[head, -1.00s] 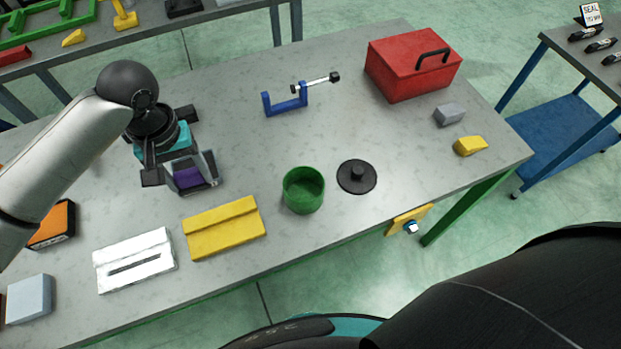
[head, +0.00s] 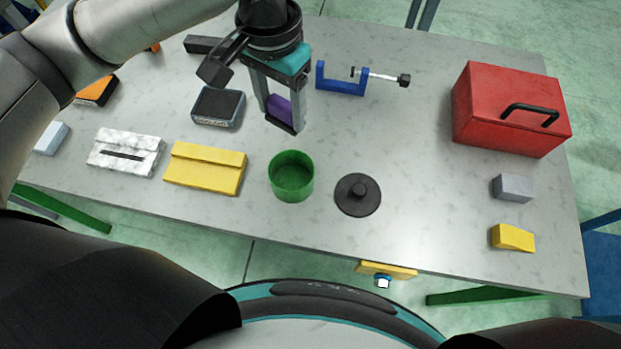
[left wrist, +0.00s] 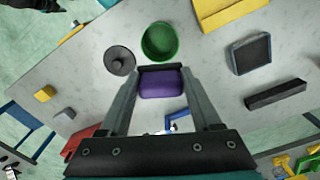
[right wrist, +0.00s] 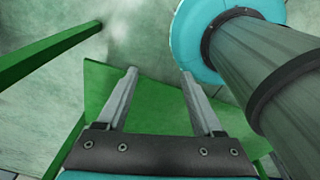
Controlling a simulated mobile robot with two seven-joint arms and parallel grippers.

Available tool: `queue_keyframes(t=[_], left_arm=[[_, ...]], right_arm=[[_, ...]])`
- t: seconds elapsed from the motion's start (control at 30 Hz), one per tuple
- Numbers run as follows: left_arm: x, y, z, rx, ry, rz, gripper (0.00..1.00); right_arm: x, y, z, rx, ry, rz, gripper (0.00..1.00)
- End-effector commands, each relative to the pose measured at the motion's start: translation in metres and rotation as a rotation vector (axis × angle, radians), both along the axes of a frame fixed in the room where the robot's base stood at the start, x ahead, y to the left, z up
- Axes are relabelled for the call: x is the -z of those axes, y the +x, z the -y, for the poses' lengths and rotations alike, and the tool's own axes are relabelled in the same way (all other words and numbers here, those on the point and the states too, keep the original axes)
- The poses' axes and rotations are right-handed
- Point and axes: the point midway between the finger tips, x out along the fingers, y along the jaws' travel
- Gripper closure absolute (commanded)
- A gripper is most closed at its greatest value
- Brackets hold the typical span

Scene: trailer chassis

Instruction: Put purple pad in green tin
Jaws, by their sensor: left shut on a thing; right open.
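The purple pad (head: 279,109) is held between the fingers of my left gripper (head: 284,118), above the table and behind the green tin. It also shows in the left wrist view (left wrist: 160,84), between the shut fingers. The green tin (head: 291,178) stands open and upright on the table; its inside looks empty. It also shows in the left wrist view (left wrist: 159,42), beyond the pad. Its black lid (head: 357,196) with a knob lies on the table right of the tin. My right gripper (right wrist: 158,72) is open and empty near green metal parts, away from the tabletop.
A red toolbox (head: 510,108) is at right, with grey (head: 513,187) and yellow (head: 513,237) pieces.

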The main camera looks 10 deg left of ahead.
Motion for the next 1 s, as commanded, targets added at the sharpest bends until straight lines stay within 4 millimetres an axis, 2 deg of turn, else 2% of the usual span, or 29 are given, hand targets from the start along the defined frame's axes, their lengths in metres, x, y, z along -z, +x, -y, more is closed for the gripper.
queue_keyframes(t=[0.17, 0.4, 0.6, 1.0], left_arm=[[0.024, -0.002, -0.001, 0.007, 0.001, -0.004, 0.87], [0.09, -0.002, -0.001, 0.005, 0.001, -0.005, 0.87], [0.137, -0.001, 0.0, 0.006, 0.001, -0.002, 0.87], [0.176, -0.001, -0.001, 0.006, 0.0, -0.001, 0.87]], right_arm=[[0.006, 0.0, -0.008, 0.003, 0.011, 0.0, 0.32], [0.016, 0.0, -0.022, 0.008, 0.03, 0.0, 0.32], [0.023, 0.0, -0.02, 0.008, 0.026, -0.001, 0.32], [0.028, 0.0, -0.014, 0.005, 0.018, 0.0, 0.32]])
